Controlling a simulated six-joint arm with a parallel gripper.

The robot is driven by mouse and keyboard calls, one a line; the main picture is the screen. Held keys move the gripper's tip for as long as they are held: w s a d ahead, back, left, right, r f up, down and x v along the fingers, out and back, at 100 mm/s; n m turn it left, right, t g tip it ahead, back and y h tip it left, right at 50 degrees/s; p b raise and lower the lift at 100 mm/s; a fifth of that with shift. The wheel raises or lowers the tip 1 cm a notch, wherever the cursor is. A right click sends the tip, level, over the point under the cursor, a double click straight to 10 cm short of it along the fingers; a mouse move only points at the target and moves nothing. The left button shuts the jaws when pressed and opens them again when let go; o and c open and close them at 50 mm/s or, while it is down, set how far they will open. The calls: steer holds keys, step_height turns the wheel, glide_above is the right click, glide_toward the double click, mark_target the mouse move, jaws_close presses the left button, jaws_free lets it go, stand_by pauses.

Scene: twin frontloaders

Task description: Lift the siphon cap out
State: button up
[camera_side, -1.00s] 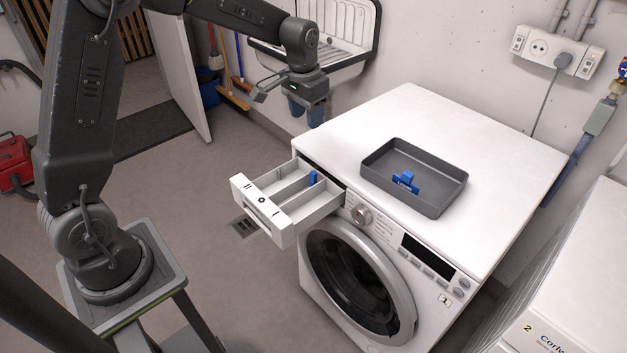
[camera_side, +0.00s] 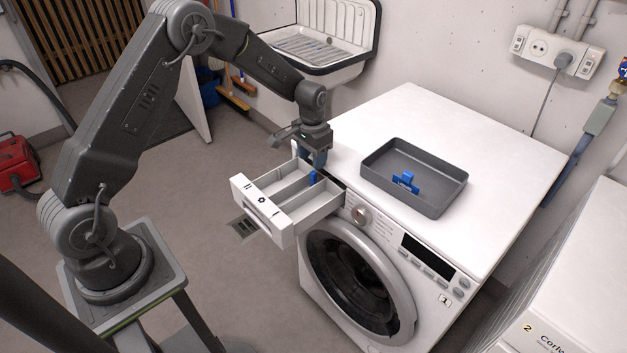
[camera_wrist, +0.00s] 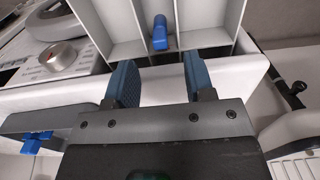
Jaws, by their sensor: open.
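The siphon cap, a small blue upright piece (camera_side: 313,178), stands in a compartment of the pulled-out detergent drawer (camera_side: 265,226). In the wrist view the blue cap (camera_wrist: 160,33) shows beyond the fingertips, roughly in line with the gap between them. The drawer's grey dividers (camera_wrist: 177,20) stand on both sides of it. My gripper (camera_side: 313,158) is above the back end of the drawer, close to the washer's front edge. Its two blue-padded fingers (camera_wrist: 160,78) are apart with nothing between them. The cap's lower part is hidden in the drawer.
A dark grey tray (camera_side: 372,172) with another blue piece (camera_side: 406,182) in it sits on the white washer top (camera_side: 400,112). The washer's dial (camera_side: 361,214) is right of the drawer. A sink (camera_side: 325,62) hangs on the wall behind. Open floor lies left of the drawer.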

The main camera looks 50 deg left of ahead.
mark_target(312, 173)
step_height(312, 173, down, 5)
stand_by(0.3)
steer(key=shift+c, duration=0.4)
jaws_close()
